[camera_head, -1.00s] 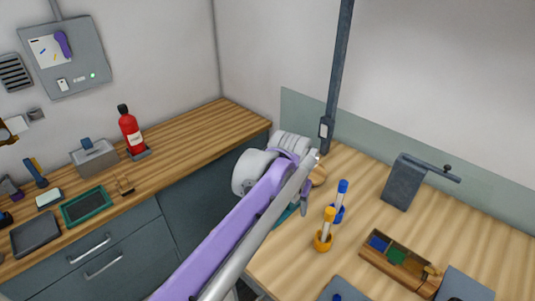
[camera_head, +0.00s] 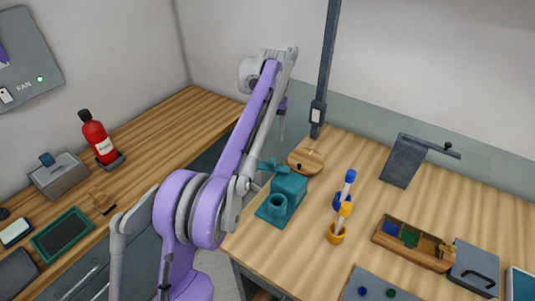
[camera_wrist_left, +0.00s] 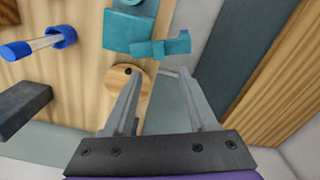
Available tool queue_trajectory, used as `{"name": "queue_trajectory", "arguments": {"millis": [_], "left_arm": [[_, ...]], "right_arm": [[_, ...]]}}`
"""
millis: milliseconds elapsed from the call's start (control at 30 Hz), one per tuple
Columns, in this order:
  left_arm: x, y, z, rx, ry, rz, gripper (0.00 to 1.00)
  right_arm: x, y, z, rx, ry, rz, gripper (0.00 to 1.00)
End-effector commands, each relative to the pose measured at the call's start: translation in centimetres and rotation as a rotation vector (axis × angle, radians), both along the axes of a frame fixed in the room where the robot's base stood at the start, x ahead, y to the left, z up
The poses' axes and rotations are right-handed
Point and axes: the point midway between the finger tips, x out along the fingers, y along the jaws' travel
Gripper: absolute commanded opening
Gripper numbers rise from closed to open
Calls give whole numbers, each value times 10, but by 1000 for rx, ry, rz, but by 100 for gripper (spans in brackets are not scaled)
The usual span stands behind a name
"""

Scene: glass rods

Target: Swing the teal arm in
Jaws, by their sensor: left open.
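A teal fixture (camera_head: 281,197) stands near the left edge of the right-hand worktable, with a round socket on its front. Its teal arm (camera_head: 268,165) sticks out to the left at the top, over the table's edge. In the left wrist view the teal arm (camera_wrist_left: 155,48) lies just beyond my fingertips. My left gripper (camera_head: 281,135) hangs above and behind the teal arm in the head view. In the left wrist view its two fingers (camera_wrist_left: 160,75) are spread apart with nothing between them. My right gripper is in no view.
A round wooden piece (camera_head: 305,161) lies behind the fixture. A blue-ended rod (camera_head: 344,190) and a yellow-ended rod (camera_head: 339,222) stand to its right. Further right are a wooden tray (camera_head: 380,238) and a dark grey stand (camera_head: 403,163). A gap separates the two worktables.

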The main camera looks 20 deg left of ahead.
Motion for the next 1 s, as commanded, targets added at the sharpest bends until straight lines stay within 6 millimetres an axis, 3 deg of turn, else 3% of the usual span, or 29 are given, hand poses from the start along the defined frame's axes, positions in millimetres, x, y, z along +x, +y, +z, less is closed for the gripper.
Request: {"name": "queue_trajectory", "arguments": {"millis": [600,1000], "left_arm": [[0,0,-97,0,0,0,57],[0,0,-107,0,-1,0,57]], "right_arm": [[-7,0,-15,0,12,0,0],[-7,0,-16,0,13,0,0]]}}
